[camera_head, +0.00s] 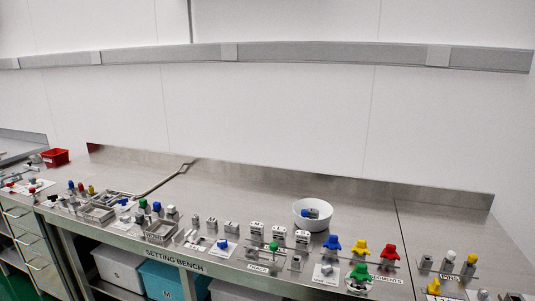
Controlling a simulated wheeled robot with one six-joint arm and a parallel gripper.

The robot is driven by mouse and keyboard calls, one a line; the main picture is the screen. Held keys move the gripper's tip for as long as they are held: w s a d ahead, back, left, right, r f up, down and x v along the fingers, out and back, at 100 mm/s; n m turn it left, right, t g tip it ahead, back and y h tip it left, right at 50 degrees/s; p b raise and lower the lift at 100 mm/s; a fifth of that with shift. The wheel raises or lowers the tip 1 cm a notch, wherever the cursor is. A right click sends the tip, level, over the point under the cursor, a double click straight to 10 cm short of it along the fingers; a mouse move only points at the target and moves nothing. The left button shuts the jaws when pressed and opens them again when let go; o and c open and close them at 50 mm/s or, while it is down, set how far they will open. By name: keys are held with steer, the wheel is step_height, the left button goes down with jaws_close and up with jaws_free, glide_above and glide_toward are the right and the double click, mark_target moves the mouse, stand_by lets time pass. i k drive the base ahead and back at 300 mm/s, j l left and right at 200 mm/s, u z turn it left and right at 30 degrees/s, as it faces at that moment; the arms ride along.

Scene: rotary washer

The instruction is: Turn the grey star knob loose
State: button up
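Star-shaped knobs stand at the right part of the steel bench: a blue one (332,242), a yellow one (361,247), a red one (390,252) and a green one (361,272) nearer the front edge. A small grey piece (356,287) sits just below the green knob, close to the front edge. It is too small to tell for sure whether it is the grey star knob, or how it is seated. My gripper and arm are not in view.
The steel bench (250,187) runs across the view. A white bowl (301,221) holds small parts. Several blocks, trays and pins line the front. A long-handled tool (162,182) lies toward the back left. A red bin (55,157) is far left. The bench's back strip is mostly clear.

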mark_target(327, 269)
steer(key=i+z, duration=0.25)
steer(key=i, duration=0.2)
steer(key=i+z, duration=0.3)
steer(key=i, duration=0.1)
